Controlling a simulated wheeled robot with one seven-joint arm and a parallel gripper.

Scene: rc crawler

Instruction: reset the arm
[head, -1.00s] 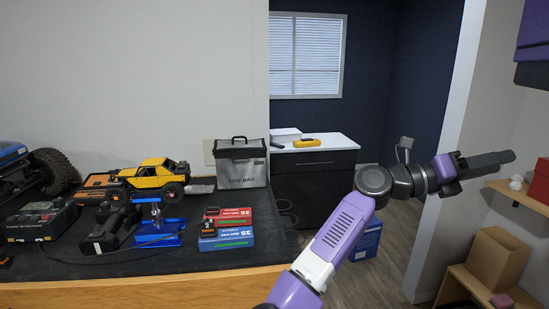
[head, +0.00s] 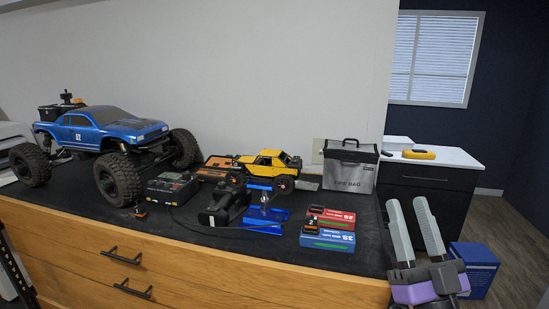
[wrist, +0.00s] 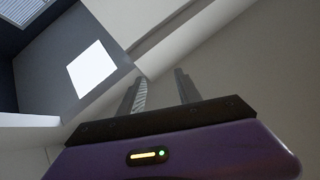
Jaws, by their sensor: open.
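My gripper (head: 412,222) is at the lower right of the head view, in front of the bench's right end. Its two grey fingers point up and stand apart with nothing between them. In the wrist view the same two fingers (wrist: 160,92) stand apart and empty, with wall and ceiling beyond them. The rest of my arm is mostly out of the head view.
A dark-topped wooden bench (head: 215,285) holds a blue truck (head: 110,130), a yellow crawler (head: 268,167), a charger (head: 172,188), red and blue battery boxes (head: 328,240) and a fire bag (head: 349,168). A blue box (head: 476,266) stands on the floor at right.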

